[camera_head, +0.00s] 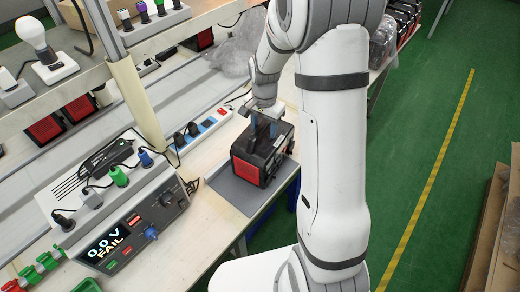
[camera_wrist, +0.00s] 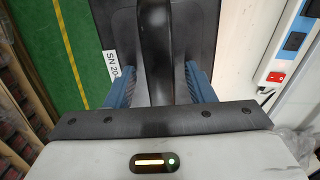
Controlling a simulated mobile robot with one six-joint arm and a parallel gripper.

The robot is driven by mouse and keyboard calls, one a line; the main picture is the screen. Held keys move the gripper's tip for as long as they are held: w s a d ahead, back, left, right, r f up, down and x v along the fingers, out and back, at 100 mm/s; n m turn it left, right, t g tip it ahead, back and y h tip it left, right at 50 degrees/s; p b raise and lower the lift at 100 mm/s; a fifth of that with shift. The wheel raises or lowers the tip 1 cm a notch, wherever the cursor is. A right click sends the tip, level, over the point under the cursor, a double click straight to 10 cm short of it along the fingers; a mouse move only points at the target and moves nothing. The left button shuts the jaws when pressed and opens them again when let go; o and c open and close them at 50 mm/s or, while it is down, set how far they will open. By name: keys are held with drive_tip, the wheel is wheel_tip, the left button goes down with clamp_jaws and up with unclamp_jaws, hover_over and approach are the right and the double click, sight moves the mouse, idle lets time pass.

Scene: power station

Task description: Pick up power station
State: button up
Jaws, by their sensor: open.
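The power station (camera_head: 262,155) is a black box with a red front panel. It sits on a grey mat (camera_head: 240,195) on the workbench, below my gripper. In the head view my gripper (camera_head: 264,128) is at the top of the power station, around its handle. In the wrist view the black handle (camera_wrist: 156,50) runs between the two blue fingers of my gripper (camera_wrist: 160,85), with a gap visible on each side. The fingers are open. A white label reading "SN 20" (camera_wrist: 110,64) shows beside the left finger. The fingertips' lower ends are hard to see.
A tester (camera_head: 130,225) showing "0.0 V FAIL" stands left of the mat. A power strip (camera_head: 205,133) lies behind the power station and shows in the wrist view (camera_wrist: 284,60). A shelf post (camera_head: 136,103) stands left.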

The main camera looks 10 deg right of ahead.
drive_tip(key=shift+f, duration=0.1)
idle(0.3)
clamp_jaws()
idle(0.4)
idle(0.8)
